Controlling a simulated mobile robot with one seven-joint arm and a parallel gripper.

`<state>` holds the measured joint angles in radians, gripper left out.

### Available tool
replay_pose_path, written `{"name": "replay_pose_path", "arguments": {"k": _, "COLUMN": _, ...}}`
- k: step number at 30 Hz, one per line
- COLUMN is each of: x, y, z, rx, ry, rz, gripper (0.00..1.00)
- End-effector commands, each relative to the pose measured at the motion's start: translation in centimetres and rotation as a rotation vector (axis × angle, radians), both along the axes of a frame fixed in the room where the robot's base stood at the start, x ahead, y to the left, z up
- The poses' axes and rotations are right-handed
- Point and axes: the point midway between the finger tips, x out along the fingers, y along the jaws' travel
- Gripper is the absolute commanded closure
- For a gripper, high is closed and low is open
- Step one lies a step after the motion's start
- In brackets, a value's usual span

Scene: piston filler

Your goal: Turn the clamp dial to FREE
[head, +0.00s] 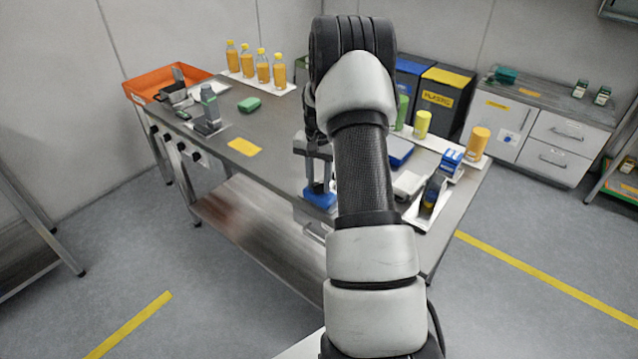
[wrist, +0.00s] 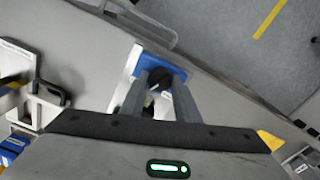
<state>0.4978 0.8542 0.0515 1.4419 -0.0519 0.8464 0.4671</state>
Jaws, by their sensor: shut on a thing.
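A blue clamp block (head: 320,198) sits at the front edge of the steel table, and it also shows in the wrist view (wrist: 178,73). The clamp dial (wrist: 160,77) is a dark round knob with a small pale mark, on the blue block. My gripper (wrist: 160,84) points down at the block, its two grey fingers on either side of the dial and shut on it. In the head view my gripper (head: 319,172) is partly behind my arm, and the dial cannot be made out there. Any lettering around the dial is too small to read.
A blue-and-white box (head: 451,160) stands right of my arm.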

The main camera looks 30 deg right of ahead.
Motion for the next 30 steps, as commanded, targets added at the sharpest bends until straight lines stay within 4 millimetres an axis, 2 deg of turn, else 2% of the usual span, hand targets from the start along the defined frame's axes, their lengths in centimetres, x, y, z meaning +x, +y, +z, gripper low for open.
{"name": "replay_pose_path", "arguments": {"k": 30, "x": 0.03, "y": 0.05, "z": 0.04, "rx": 0.0, "ry": 0.0, "rz": 0.953, "gripper": 0.94}}
